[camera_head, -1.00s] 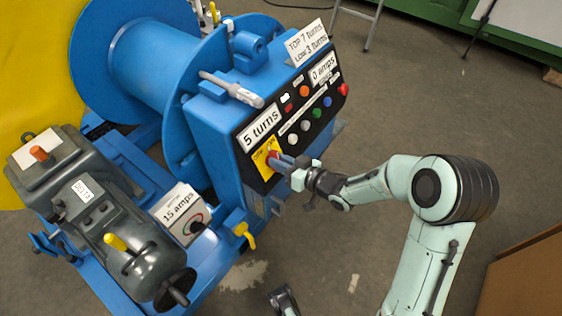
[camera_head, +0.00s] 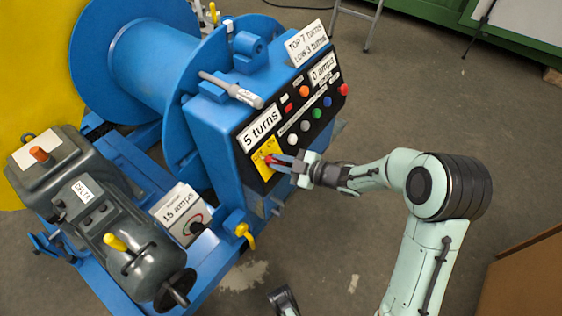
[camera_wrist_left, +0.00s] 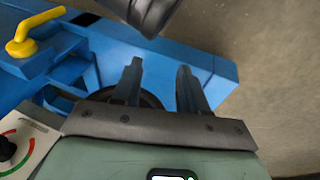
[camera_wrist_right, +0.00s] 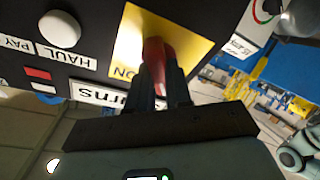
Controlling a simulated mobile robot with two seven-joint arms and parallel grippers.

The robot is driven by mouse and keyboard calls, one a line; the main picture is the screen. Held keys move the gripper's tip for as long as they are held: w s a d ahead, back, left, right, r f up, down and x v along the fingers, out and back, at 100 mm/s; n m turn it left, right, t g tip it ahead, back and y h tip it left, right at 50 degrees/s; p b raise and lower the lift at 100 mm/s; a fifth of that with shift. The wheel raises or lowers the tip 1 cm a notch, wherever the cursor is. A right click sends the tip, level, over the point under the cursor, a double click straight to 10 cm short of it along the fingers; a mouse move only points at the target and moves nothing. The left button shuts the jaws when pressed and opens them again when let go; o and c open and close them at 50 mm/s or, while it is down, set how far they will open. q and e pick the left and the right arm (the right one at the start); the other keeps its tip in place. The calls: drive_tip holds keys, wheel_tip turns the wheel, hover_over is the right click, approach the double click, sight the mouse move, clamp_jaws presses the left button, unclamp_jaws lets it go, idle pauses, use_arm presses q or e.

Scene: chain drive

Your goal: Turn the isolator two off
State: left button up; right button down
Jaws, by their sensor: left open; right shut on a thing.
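The isolator is a red handle (camera_head: 270,159) on a yellow plate (camera_head: 263,150) at the lower left of the black control panel. My right gripper (camera_head: 279,163) is shut on the red handle. The right wrist view shows the handle (camera_wrist_right: 155,62) between the fingers, in front of the yellow plate (camera_wrist_right: 128,38), with "ON" upside down at its lower edge. The handle's exact angle is partly hidden by the fingers. My left gripper (camera_wrist_left: 158,85) is open and empty in the left wrist view, above the blue frame. Only a small dark piece of it shows at the head view's bottom edge.
The blue control box (camera_head: 215,140) carries several coloured buttons and a "5 turns" sign (camera_head: 260,128). A grey motor (camera_head: 140,265) and a yellow lever (camera_head: 245,233) stand to the lower left. The floor right of the box is mostly clear.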

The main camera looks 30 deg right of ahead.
use_arm(q)
drive_tip(key=shift+s, duration=0.1)
use_arm(e)
drive_tip(key=shift+n, duration=1)
drive_tip(key=c, duration=1)
unclamp_jaws()
drive_tip(key=shift+w+a, duration=0.1)
drive_tip(key=shift+c, duration=0.2)
use_arm(q)
drive_tip(key=s+d+r+g+p, duration=0.1)
drive_tip(key=s+d+r+p, duration=0.1)
drive_tip(key=s, duration=0.3)
drive_tip(key=shift+d+r+h+p, duration=0.4)
drive_tip(key=shift+r+p, duration=0.2)
drive_tip(key=shift+r, duration=0.15)
use_arm(e)
drive_tip(key=v, duration=1.3)
drive_tip(key=shift+d+r, duration=0.15)
drive_tip(key=shift+d, duration=0.15)
use_arm(q)
drive_tip(key=shift+a, duration=0.1)
use_arm(e)
drive_tip(key=shift+g, duration=0.3)
